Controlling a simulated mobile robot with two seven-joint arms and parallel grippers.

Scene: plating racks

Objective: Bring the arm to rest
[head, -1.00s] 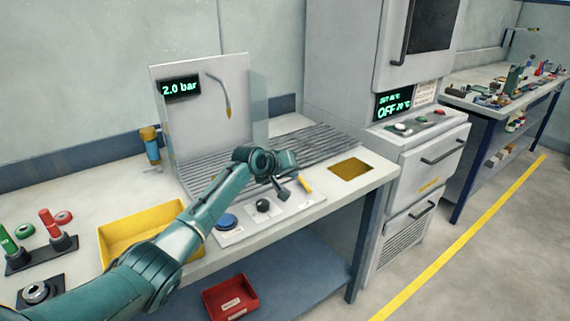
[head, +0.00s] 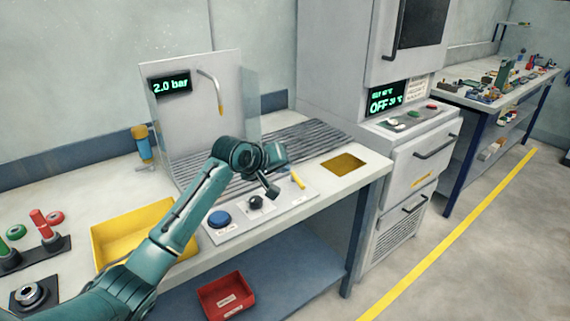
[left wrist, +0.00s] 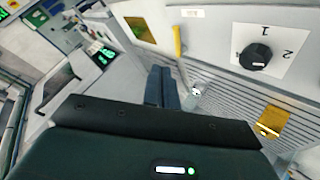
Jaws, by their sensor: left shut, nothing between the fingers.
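My left arm comes in from the lower left in the head view and reaches over the front of the bench. My left gripper (head: 271,189) hangs above the control panel (head: 228,233), near the black knob (head: 255,202) and the yellow lever (head: 298,180). In the left wrist view its two dark fingers (left wrist: 161,88) are together, with nothing between them. The black knob (left wrist: 256,56) and the yellow lever (left wrist: 178,41) also show there, apart from the fingers. My right gripper is not in view.
A yellow tray (head: 101,245) lies beside the arm. A blue button (head: 219,219) is on the panel. A back plate (head: 190,115) with a "2.0 bar" display stands behind. A red bin (head: 226,296) sits on the lower shelf. An oven cabinet (head: 345,60) stands right; floor there is clear.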

